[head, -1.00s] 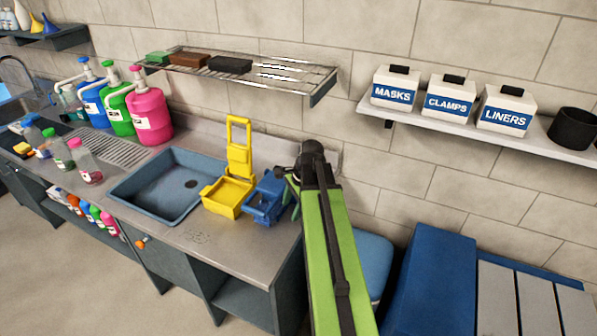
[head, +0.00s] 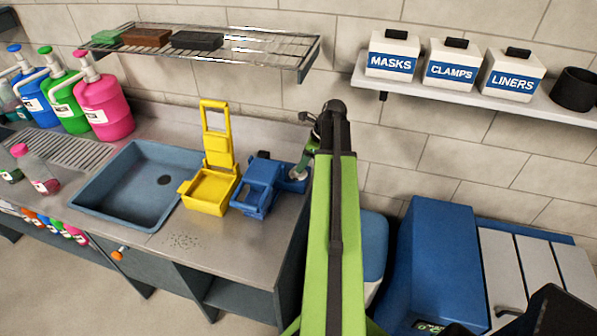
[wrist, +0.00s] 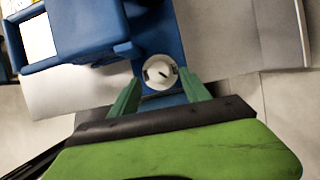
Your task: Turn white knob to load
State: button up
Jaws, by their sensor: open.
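The white knob (wrist: 158,72) is round with a short dark mark on its face. It sits on the side of a small blue device (wrist: 85,30) in the wrist view. In the head view the blue device (head: 255,195) stands on the steel counter beside the yellow holder, at the counter's right end. My gripper (wrist: 160,80) is open, its two green fingers on either side of the knob in the picture. I cannot tell whether they touch it. In the head view my gripper (head: 303,163) is just right of the blue device, partly hidden by my green arm.
A yellow holder (head: 212,185) and a blue sink (head: 130,190) are left of the device. A wire shelf (head: 250,45) hangs above, and a shelf with labelled boxes (head: 450,68) is at upper right. Large blue units (head: 435,265) stand right of my arm.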

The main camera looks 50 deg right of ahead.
jog(key=b+x, duration=0.2)
jog(key=x, duration=0.2)
jog(key=shift+f, duration=0.1)
jog(key=shift+c, duration=0.3)
grip_shut()
jog(key=shift+w+d, duration=0.1)
